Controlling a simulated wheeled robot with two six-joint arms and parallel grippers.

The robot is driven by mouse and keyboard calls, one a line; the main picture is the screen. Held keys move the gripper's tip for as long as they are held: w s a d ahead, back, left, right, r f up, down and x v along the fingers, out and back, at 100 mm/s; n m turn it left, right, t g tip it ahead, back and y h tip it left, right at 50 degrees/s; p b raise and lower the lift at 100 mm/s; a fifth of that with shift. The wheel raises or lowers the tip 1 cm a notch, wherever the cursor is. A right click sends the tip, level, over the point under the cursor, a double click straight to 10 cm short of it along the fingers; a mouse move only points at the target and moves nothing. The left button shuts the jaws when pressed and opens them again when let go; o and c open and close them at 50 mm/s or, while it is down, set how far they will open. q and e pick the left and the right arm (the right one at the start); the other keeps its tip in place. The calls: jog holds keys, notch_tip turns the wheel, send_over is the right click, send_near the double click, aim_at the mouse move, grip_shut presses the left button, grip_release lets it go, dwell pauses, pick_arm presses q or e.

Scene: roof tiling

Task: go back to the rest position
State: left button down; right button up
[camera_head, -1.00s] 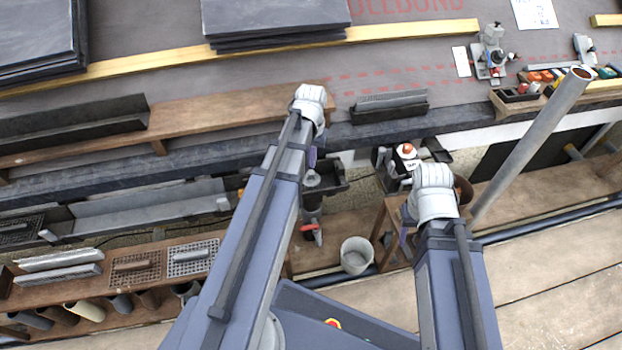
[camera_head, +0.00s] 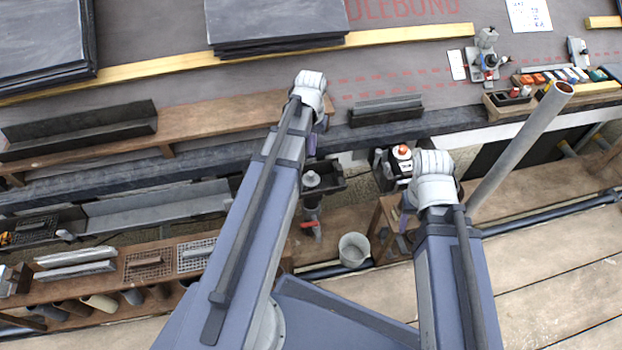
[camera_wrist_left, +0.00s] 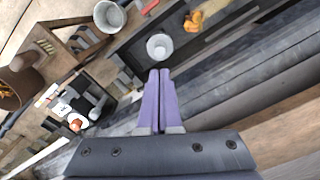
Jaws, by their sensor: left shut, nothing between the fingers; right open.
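My left arm reaches up the middle of the head view. Its gripper (camera_head: 311,146) shows as a strip of purple finger below the white wrist. In the left wrist view the two purple fingers (camera_wrist_left: 158,75) are together, shut with nothing between them. They hang over the gutter-side shelf area, with a grey cup (camera_wrist_left: 159,46) just beyond the tips. My right arm is lower and to the right. Its gripper (camera_head: 404,222) is mostly hidden behind the white wrist, with only a little purple showing, beside a wooden stand. It is open, and no held object is visible.
Slate stacks (camera_head: 272,18) lie on the grey roof above a yellow batten (camera_head: 400,38). A slanted grey pipe (camera_head: 520,145) stands close right of my right wrist. A bucket (camera_head: 354,250) is between the arms. Wooden shelves (camera_head: 115,270) hold parts at left. The planked floor is clear at lower right.

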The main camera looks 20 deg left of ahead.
dwell(0.4)
pick_arm(q)
jog(key=s+d+r+m+y+p, duration=0.1)
jog(key=s+d+m, duration=0.2)
jog(key=s+d, duration=0.55)
jog(key=s+d+r+m, duration=0.15)
jog(key=s+d, duration=0.35)
jog(key=d, duration=0.7)
notch_tip(320, 180, up, 31)
jog(key=p, duration=3.2)
jog(key=shift+w+d+r+m+p, duration=0.15)
jog(key=shift+w+d+m+p, duration=0.1)
jog(key=shift+w+m+p, duration=0.1)
